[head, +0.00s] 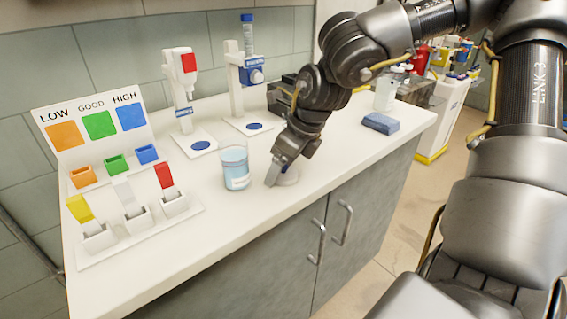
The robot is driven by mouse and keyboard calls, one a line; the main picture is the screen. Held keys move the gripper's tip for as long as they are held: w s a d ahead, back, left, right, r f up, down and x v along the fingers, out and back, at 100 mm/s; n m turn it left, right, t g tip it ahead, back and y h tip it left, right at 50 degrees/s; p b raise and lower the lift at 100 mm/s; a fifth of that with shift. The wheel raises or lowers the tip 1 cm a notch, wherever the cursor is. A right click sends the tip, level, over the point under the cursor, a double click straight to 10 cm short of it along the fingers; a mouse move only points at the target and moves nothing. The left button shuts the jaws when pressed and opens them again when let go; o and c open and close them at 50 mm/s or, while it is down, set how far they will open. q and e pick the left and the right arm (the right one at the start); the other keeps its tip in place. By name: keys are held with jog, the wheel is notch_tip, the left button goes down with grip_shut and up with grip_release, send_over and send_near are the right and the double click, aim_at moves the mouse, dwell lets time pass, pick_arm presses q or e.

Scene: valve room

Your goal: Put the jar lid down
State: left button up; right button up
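The jar (235,168) is a clear cylinder with pale blue liquid and a white label. It stands upright on the white counter, and no lid shows on its top. My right gripper (280,176) points down at the counter just right of the jar. A pale grey round lid (290,179) is at its fingertips, at or very near the counter surface. One finger is seen against the lid's left side; the other is hidden, so I cannot tell whether the lid is gripped. My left gripper is not in view.
A LOW/GOOD/HIGH board (98,120) with coloured bins and flip levers stands at the left. Two white dispenser stands (181,90) (236,85) are behind the jar. A blue block (381,123) lies at the right. The counter in front of the jar is clear.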

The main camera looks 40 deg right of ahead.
jog(key=shift+r, duration=0.25)
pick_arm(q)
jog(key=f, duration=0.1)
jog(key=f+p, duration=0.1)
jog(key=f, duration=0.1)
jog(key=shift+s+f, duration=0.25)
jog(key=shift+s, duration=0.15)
pick_arm(e)
jog(key=v, duration=1.1)
jog(key=shift+s+r, duration=0.25)
jog(key=shift+r, duration=0.05)
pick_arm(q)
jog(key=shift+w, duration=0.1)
